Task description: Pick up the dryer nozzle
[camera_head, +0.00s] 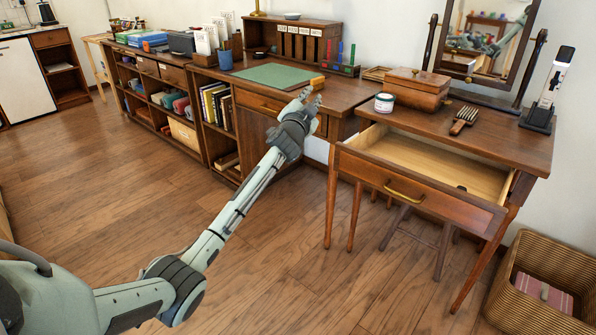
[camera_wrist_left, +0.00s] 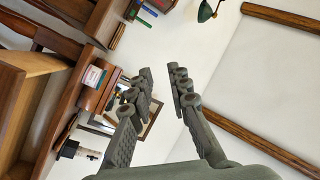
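A small dark object (camera_head: 461,188) shows at the front right of the open drawer (camera_head: 425,160) in the head view; it may be the dryer nozzle, but it is too small to tell. My left gripper (camera_head: 309,98) is raised in front of the desk, left of the drawer and apart from it. In the left wrist view its two fingers (camera_wrist_left: 160,82) stand apart with nothing between them. The drawer's inside is otherwise bare where it shows. My right gripper is in neither view.
On the dressing table stand a wooden box (camera_head: 416,88), a white jar (camera_head: 384,103), a brush (camera_head: 464,120), a mirror (camera_head: 490,40) and a clipper on a stand (camera_head: 548,90). A wicker basket (camera_head: 508,290) stands at right. The floor (camera_head: 110,185) at left is clear.

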